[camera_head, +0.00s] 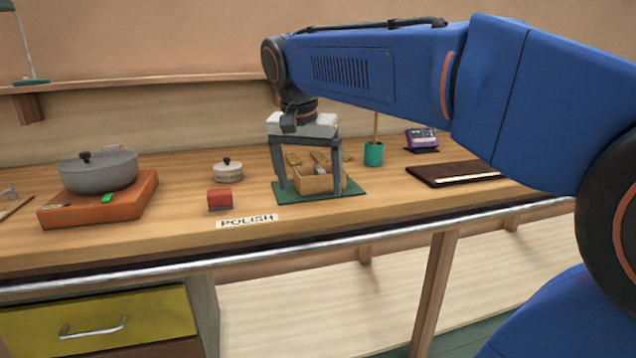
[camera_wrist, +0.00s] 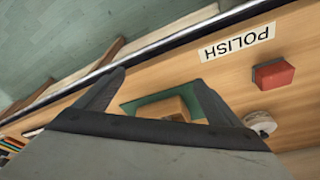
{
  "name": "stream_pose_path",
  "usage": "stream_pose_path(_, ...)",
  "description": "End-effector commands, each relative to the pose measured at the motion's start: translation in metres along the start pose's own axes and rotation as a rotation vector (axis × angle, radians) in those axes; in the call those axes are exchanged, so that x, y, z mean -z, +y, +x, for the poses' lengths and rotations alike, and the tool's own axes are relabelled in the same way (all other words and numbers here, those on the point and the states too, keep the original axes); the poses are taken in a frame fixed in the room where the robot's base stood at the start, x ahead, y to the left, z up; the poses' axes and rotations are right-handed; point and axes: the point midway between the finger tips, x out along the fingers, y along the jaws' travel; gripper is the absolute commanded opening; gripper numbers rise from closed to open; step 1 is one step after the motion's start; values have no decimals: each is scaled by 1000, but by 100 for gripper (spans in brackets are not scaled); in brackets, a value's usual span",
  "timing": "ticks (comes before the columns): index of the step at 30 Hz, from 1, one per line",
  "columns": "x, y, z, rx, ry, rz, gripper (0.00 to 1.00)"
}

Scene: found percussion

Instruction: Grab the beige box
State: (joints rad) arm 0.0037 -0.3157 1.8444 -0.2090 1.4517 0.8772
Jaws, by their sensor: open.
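The beige box (camera_head: 314,181) is an open-topped box on a green mat (camera_head: 356,189) on the wooden bench. Several brownish and grey items show at its top. In the wrist view part of the box (camera_wrist: 172,107) shows between the fingers, its near part hidden by my gripper's body. My gripper (camera_head: 311,190) points down over the box. Its fingers are spread apart, one to either side of the box in the head view. Whether a finger touches the box I cannot tell.
A red block (camera_head: 219,198) and a small lidded pot (camera_head: 228,171) stand left of the mat. A POLISH label (camera_head: 247,221) lies near the front edge. A teal cup (camera_head: 373,154) stands close behind right, and a dark tray (camera_head: 464,174) lies right.

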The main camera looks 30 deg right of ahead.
Motion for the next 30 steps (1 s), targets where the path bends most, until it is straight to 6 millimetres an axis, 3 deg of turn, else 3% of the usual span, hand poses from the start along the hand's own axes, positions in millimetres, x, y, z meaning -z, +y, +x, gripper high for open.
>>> stream_pose_path(6, 65, -35, -37, -110, 14, 303, 88)
stream_pose_path(15, 135, -73, -71, -243, 73, 713, 88)
stream_pose_path(24, 160, -87, -80, -297, 113, 902, 88)
stream_pose_path(30, 159, -79, -56, -301, 114, 911, 88)
